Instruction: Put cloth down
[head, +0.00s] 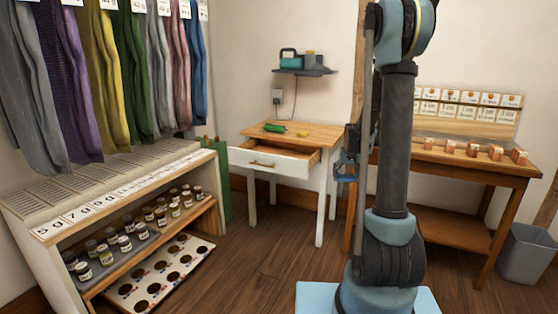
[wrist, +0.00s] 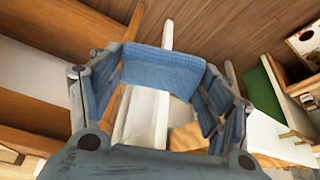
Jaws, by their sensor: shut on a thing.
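A blue woven cloth (wrist: 165,66) spans the space between the two fingers of my gripper (wrist: 163,82) in the wrist view. My gripper is shut on it and holds it up in the air. In the head view my gripper (head: 347,166) hangs left of my arm, by the right side of the small white table with a wooden top (head: 318,139). The cloth is too small and too much mixed with the fingers to tell apart there.
The table's drawer (head: 270,163) stands open. A green object (head: 277,128) lies on its top. A wooden bench (head: 455,160) with copper-coloured blocks is at right, a grey bin (head: 525,254) beyond it. A shelf unit (head: 120,190) with jars stands at left. The middle floor is clear.

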